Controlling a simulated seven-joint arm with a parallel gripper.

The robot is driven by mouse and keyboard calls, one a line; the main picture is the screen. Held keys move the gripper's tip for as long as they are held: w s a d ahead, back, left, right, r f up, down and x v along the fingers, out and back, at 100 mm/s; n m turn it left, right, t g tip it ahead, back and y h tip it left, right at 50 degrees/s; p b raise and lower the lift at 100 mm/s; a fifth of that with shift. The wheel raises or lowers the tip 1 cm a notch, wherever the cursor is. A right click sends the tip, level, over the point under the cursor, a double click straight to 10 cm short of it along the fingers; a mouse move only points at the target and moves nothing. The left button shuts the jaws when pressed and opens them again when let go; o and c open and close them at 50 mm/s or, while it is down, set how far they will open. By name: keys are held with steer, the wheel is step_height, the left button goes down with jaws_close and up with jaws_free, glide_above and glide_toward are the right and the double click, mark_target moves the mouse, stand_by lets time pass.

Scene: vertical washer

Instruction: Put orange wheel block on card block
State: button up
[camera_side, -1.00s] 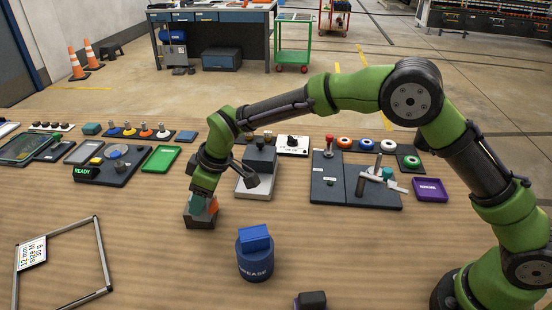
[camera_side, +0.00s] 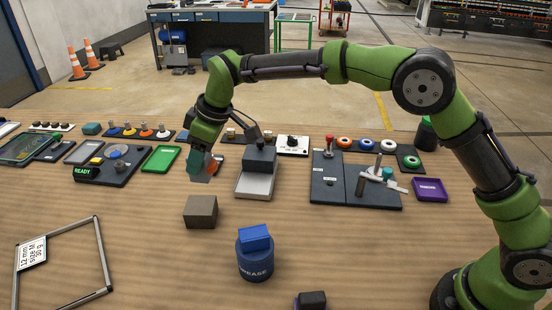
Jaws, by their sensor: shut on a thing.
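My gripper (camera_side: 203,175) is raised above the table, behind the brown-grey block, and pointing down. It is shut on a small block with an orange patch (camera_side: 213,167), which I take for the orange wheel block; the fingers hide much of it and no wheel mark can be made out. A plain brown-grey block (camera_side: 201,211) sits on the table in front of the gripper and apart from it. It may be the card block, but no marking shows.
A blue jar (camera_side: 255,262) with a blue block (camera_side: 254,237) on top stands right of the brown block. A metal frame (camera_side: 104,255) with a label card lies at left. Behind are a green tray (camera_side: 160,159), a grey device (camera_side: 256,184) and a dark fixture board (camera_side: 328,190).

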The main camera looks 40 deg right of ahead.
step_height(320, 180, down, 9)
steer(key=shift+r, duration=0.15)
stand_by(0.4)
steer(key=shift+f, duration=0.2)
steer(key=o, duration=1.2)
